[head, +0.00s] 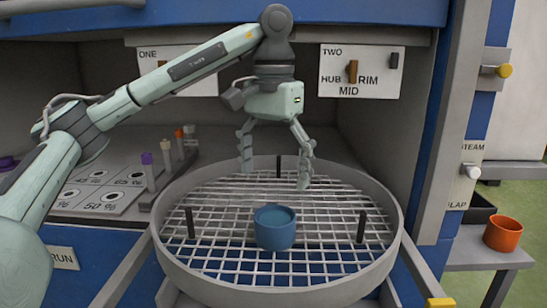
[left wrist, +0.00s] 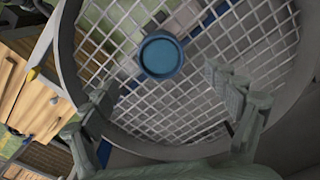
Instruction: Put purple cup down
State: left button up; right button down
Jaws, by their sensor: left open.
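A blue cup (head: 275,228) stands upright on the wire grid of the round turntable (head: 373,265), front of centre. It also shows in the left wrist view (left wrist: 161,55). My left gripper (head: 275,176) points down over the grid, behind the cup, with its fingers spread and nothing between them. In the left wrist view the open fingers (left wrist: 167,97) lie apart from the cup. A small purple object (head: 6,163) shows at the far left edge, mostly hidden by my left arm; I cannot tell whether it is a cup. My right gripper is not in view.
Black posts (head: 361,227) stand up from the grid. Several capped vials (head: 166,153) stand left of the turntable. An orange cup (head: 502,233) stands on a side table (head: 490,257) at right.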

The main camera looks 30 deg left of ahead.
pick_arm(q)
jog(key=shift+r, duration=1.05)
jog(key=shift+f, duration=0.15)
